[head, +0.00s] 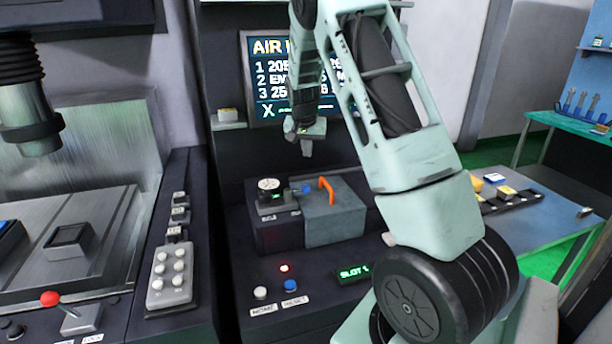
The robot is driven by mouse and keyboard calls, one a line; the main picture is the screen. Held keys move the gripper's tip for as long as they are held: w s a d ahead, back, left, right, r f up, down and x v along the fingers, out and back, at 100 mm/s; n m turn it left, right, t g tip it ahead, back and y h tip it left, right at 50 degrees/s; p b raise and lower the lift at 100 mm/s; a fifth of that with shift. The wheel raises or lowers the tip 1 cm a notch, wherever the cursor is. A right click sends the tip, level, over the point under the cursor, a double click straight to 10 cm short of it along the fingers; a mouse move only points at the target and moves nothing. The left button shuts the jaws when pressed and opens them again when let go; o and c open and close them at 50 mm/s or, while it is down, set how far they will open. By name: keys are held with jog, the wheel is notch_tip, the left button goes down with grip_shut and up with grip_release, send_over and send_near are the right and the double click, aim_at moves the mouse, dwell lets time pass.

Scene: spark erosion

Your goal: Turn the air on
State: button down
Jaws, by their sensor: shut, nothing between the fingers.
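A round white gauge (269,185) sits on a small block on this unit. A small blue part (305,188), perhaps the air valve's handle, is just right of the gauge. I cannot tell its setting. The screen (262,78) reads "AIR" at its top, above numbered lines; my arm covers much of it.
A grey box (334,222) with an orange handle (327,190) adjoins the unit on the right. A red-knobbed lever (50,298) is at left.

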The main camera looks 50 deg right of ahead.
jog(key=p+x, duration=0.2)
jog(key=x, duration=0.5)
jog(key=shift+d+r, duration=0.1)
jog(key=shift+s+a+f+p, duration=0.3)
jog(key=shift+a+f+p, duration=0.15)
jog(key=shift+a+p, duration=0.15)
jog(key=shift+s+a+f+p, duration=0.35)
jog(key=shift+a+f+p, duration=0.05)
jog(key=shift+a+p, duration=0.15)
jog(key=shift+s+a+f, duration=0.25)
jog(key=shift+a+f, duration=0.05)
jog(key=shift+f, duration=0.15)
